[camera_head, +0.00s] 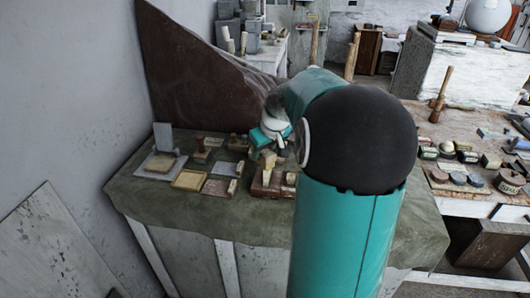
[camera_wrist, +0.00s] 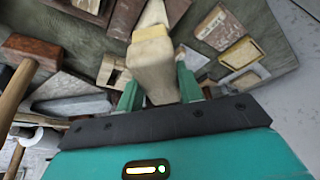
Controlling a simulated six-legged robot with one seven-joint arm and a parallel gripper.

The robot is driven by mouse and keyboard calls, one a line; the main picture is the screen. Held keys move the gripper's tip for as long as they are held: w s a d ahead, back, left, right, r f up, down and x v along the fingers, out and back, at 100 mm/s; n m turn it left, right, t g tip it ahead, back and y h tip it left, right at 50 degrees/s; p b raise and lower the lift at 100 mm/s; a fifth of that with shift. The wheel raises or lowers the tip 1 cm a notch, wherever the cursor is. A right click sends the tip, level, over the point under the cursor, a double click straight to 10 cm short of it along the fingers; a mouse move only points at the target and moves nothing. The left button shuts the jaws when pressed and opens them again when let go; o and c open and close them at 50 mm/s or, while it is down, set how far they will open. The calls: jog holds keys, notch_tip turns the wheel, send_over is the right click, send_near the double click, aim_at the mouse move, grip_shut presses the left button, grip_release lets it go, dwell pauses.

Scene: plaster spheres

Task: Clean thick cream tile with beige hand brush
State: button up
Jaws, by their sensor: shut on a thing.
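My gripper (camera_wrist: 158,92) is shut on a beige hand brush (camera_wrist: 152,62), whose blocky pale body sticks out between the teal fingers. In the head view, my gripper (camera_head: 279,146) is over the back right of the green-covered table, with the brush (camera_head: 267,158) beneath it. A thick cream tile with yellowish edges (camera_head: 189,180) lies flat near the table's front left, apart from the brush. It also shows at the right in the wrist view (camera_wrist: 241,54). My arm hides part of the table.
A grey-brown tile (camera_head: 217,187) and a pale tile (camera_head: 158,163) flank the cream tile. A grey block (camera_head: 163,137) stands behind them. A brown wooden block (camera_head: 264,184) is below the brush. Another table (camera_head: 470,205) at right holds several small items.

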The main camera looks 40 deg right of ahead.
aim_at(272, 157)
jog(key=shift+s, duration=0.1)
jog(key=shift+s+a, duration=0.15)
jog(key=shift+s, duration=0.9)
jog(key=shift+s+a, duration=0.15)
jog(key=shift+s, duration=0.9)
dwell(1.0)
jog(key=shift+w, duration=0.1)
jog(key=shift+w+d+r, duration=0.15)
jog(key=shift+w+r, duration=0.55)
jog(key=shift+w, duration=0.3)
jog(key=shift+f, duration=0.75)
